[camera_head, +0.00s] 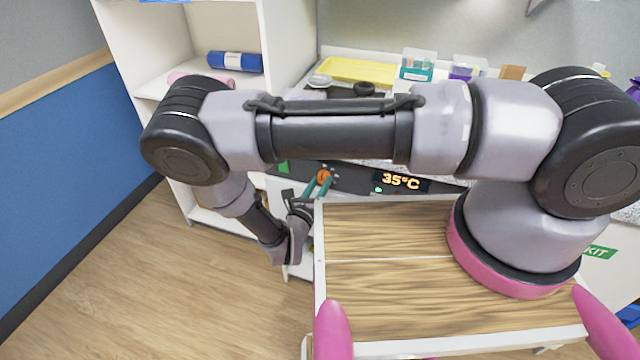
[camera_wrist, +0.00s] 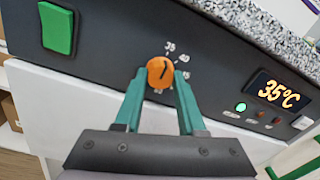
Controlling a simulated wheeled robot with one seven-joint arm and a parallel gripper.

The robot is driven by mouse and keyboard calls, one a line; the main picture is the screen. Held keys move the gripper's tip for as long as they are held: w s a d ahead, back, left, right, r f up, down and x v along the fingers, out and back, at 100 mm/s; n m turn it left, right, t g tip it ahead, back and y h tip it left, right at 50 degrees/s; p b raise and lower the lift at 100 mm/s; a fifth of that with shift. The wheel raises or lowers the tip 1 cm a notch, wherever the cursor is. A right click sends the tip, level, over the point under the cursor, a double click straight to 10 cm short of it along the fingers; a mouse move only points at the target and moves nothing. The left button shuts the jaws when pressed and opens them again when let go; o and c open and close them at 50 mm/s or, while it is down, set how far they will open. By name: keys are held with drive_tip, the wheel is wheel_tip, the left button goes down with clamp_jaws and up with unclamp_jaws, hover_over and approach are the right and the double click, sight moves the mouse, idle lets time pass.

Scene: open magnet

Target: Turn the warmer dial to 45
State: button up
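The warmer dial is a round orange knob (camera_wrist: 160,72) on the dark front panel, also visible in the head view (camera_head: 323,176). Its dark pointer line stands near the 35 mark, with more marks up to the right and lower right. The display (camera_wrist: 279,94) reads 35°C. My gripper (camera_wrist: 161,74) has teal fingertips on the left and right sides of the dial, close to its edges. The fingers are apart by about the dial's width. I cannot tell whether they press on it.
A green switch (camera_wrist: 57,28) is on the panel left of the dial. Small lights and buttons (camera_wrist: 259,114) sit below the display. A speckled counter (camera_wrist: 260,35) overhangs the panel. A white shelf (camera_head: 277,30) stands behind on the left, and open floor (camera_head: 120,270) lies left.

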clamp_jaws()
drive_tip(key=shift+m, duration=0.3)
drive_tip(key=m, duration=1.1)
drive_tip(key=shift+m+y, duration=0.4)
drive_tip(key=shift+m, duration=1.5)
